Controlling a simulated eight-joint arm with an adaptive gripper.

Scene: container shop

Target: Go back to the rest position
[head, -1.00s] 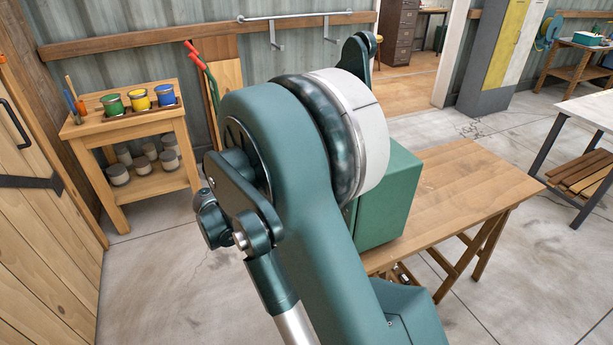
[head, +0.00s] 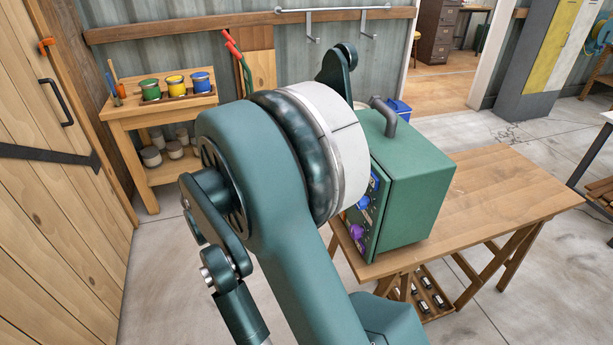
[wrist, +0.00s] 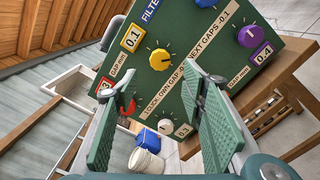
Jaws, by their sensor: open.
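My gripper (wrist: 160,88) is open and empty in the wrist view, its two green ribbed fingers spread wide in front of a green box's panel (wrist: 172,88). The panel appears tilted there, with a yellow knob (wrist: 160,59), a purple knob (wrist: 251,35), a white knob (wrist: 166,126), a red knob (wrist: 125,106) and a blue knob (wrist: 205,2). No knob is held; I cannot tell the exact distance. In the head view the green box (head: 412,180) stands on a wooden table, its panel partly covered by my arm. My gripper is hidden there.
The wooden table (head: 510,190) is bare right of the box. A lower shelf (head: 420,300) holds small items. A shelf unit (head: 160,115) with paint cans stands at the back left, beside a wooden door (head: 60,200). A blue bin (head: 398,110) is behind the box.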

